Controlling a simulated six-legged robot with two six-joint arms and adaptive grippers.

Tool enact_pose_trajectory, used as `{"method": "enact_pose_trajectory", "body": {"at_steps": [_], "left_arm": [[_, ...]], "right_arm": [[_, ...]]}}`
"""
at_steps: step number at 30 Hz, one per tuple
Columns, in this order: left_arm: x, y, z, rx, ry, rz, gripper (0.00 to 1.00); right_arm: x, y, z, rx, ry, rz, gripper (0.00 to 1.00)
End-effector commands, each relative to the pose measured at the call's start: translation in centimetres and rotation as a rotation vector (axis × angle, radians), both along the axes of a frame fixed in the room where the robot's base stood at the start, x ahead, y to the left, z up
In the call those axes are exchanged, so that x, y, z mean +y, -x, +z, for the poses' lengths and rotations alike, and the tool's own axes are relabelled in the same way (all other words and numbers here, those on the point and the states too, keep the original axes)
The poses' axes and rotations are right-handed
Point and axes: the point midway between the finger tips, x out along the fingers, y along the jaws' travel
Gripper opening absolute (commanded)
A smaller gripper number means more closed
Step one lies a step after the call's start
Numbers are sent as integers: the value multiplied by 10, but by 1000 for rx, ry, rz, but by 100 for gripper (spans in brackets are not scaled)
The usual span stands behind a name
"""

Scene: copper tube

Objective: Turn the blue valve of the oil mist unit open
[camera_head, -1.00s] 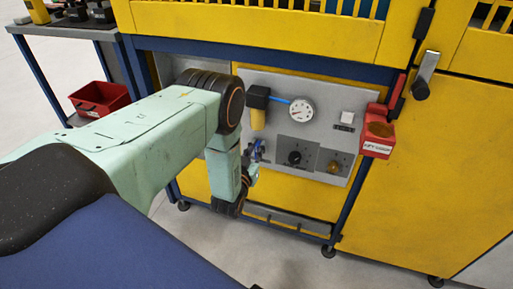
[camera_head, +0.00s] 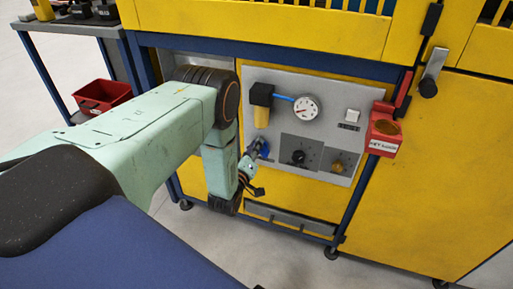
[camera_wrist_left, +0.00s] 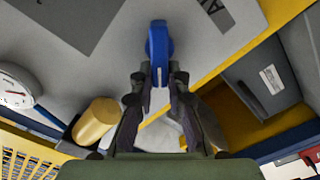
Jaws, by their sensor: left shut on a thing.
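The blue valve (camera_wrist_left: 158,40) sits on the grey panel and shows at the top middle of the left wrist view. In the head view a bit of the blue valve (camera_head: 264,151) shows beside my gripper, partly hidden by it. My left gripper (camera_wrist_left: 159,80) is shut on the lower end of the blue handle, one finger on each side. In the head view my left gripper (camera_head: 256,150) is small, at the panel's left part. The oil mist unit appears as a black and yellow filter (camera_head: 261,106) with a blue hose to a round gauge (camera_head: 305,108). My right gripper is not seen.
A red key lock box (camera_head: 383,134) juts out at the panel's right edge. A red bin (camera_head: 101,97) stands on a cart at the left.

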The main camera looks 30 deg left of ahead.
Motion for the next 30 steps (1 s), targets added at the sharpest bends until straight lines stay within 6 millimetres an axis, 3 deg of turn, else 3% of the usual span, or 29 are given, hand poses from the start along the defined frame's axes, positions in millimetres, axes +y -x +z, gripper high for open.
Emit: {"method": "enact_pose_trajectory", "body": {"at_steps": [18, 30], "left_arm": [[4, 2, -14, -126, 547, -3, 0], [5, 2, -18, -175, 751, -4, 0]], "right_arm": [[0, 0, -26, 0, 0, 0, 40], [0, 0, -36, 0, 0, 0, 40]]}}
